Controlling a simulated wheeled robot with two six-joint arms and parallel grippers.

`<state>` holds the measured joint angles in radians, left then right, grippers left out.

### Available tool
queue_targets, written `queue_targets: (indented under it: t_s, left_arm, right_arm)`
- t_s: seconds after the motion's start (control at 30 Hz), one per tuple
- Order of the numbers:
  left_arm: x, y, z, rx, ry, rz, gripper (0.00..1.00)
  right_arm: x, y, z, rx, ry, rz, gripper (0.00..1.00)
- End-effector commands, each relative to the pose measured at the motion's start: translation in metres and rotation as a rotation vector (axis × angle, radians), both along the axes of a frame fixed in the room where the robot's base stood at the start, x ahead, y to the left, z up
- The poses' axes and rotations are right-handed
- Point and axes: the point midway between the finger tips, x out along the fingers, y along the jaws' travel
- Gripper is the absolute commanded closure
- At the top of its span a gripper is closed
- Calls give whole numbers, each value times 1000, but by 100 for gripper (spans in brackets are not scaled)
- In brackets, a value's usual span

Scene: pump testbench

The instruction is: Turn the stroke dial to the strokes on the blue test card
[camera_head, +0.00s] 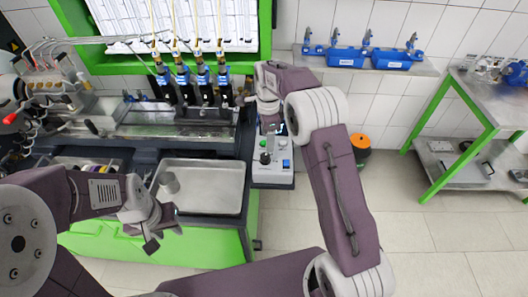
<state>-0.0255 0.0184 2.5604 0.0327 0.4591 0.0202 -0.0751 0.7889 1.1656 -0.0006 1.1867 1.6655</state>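My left gripper (162,229) is open and empty, in front of the tray's left part. I cannot make out a blue test card.
A wall shelf (310,60) carries blue holders. A green-framed table (490,105) and an orange-topped bin (360,142) are on the right. Floor between is clear.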

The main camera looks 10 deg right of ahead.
Motion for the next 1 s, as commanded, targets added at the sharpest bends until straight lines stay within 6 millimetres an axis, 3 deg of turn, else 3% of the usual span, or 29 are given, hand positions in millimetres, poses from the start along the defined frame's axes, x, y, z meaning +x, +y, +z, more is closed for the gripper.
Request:
queue_targets:
  t_s: [0.4, 0.77, 0.97, 1.0]
  left_arm:
    - [0, 0, 5, 0, 0, 1, 64]
    - [0, 0, 5, 0, 0, 1, 64]
    - [0, 0, 5, 0, 0, 0, 64]
    - [0, 0, 5, 0, 0, 0, 64]
  right_arm:
    - [-1, 1, -76, 0, 3, 1, 44]
    - [0, 1, -87, 0, 0, 1, 44]
    - [0, 1, -87, 0, 0, 1, 97]
    - [0, 1, -87, 0, 0, 1, 100]
